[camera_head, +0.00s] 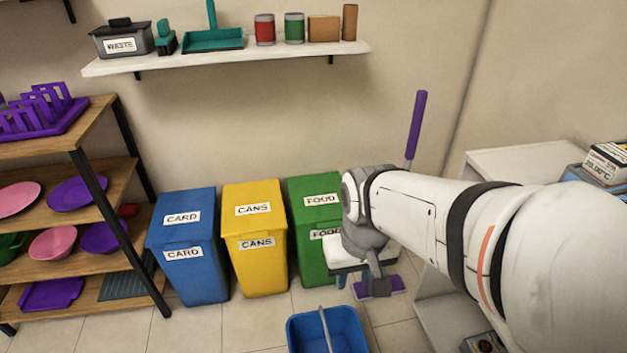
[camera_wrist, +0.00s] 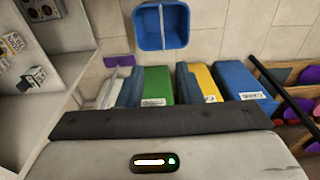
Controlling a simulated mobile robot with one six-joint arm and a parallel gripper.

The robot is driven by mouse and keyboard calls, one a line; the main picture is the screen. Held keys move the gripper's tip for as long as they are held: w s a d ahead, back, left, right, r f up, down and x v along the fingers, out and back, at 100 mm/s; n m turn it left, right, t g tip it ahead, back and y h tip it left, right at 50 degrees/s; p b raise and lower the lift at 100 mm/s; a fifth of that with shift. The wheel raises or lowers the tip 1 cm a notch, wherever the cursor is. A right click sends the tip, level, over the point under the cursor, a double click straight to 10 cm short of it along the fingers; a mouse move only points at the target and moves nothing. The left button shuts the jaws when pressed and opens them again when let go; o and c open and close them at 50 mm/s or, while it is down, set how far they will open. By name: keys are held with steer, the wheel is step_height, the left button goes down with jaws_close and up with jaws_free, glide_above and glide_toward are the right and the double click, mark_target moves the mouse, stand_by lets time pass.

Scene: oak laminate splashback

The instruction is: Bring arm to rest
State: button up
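My arm reaches in from the right in the head view and bends down at the wrist. My gripper (camera_head: 372,262) is at its lower end, in front of the green bin's right side. I see nothing clearly held.
Blue (camera_head: 185,245), yellow (camera_head: 255,235) and green (camera_head: 312,200) bins stand along the wall. A blue bucket (camera_head: 305,338) is on the floor in front. A purple-handled mop (camera_head: 416,125) stands behind my arm. Shelving (camera_head: 75,145) is left, a white unit (camera_head: 520,160) right.

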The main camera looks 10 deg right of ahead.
step_height(320, 180, up, 26)
steer(key=t+p, duration=0.1)
steer(key=p, duration=2.2)
steer(key=shift+f, duration=0.2)
steer(key=shift+s, duration=0.1)
